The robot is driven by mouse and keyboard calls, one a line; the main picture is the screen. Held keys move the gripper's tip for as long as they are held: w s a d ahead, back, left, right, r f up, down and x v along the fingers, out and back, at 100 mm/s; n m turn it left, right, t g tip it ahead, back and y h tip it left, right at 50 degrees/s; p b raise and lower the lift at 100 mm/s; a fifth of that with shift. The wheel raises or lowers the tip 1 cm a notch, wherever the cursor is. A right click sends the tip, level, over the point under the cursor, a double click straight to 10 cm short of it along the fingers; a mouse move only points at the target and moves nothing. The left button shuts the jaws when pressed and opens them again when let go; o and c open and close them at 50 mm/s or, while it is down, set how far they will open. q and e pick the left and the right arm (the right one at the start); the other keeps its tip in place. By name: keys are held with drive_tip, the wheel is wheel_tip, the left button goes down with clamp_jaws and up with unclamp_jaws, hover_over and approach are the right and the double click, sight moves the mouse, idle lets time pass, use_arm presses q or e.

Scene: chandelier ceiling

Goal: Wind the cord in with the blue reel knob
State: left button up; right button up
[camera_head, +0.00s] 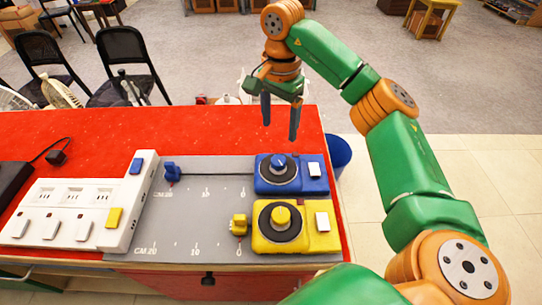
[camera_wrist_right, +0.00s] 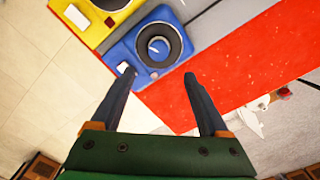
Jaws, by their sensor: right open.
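The blue reel unit (camera_head: 264,186) sits at the right end of a grey board (camera_head: 205,205) on a red table. Its round blue knob (camera_head: 277,160) stands on a dark disc; it also shows in the right wrist view (camera_wrist_right: 157,47). A blue cord-end piece (camera_head: 172,172) is at the board's left, near the 20 mark. A thin line runs from it toward the reel. My right gripper (camera_head: 280,124) is open and empty, pointing down above and beyond the blue reel; its fingers (camera_wrist_right: 159,76) are apart from the knob. My left gripper is not in view.
A yellow reel unit (camera_head: 265,244) sits just in front of the blue one, with a yellow cord-end piece (camera_head: 239,225) near 0. A white power strip (camera_head: 85,212) lies left. A blue bin (camera_head: 339,151) stands beyond the table's right edge. The red surface (camera_head: 180,125) behind the board is clear.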

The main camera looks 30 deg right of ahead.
drive_tip(key=b, duration=0.3)
hover_over(278, 160)
wheel_tip(278, 160, down, 4)
drive_tip(key=shift+s+d+f, duration=0.1)
drive_tip(key=shift+f, duration=0.3)
wheel_tip(278, 160, down, 6)
drive_tip(key=shift+f, duration=0.1)
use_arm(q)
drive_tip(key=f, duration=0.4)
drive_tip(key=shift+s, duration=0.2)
use_arm(e)
clamp_jaws()
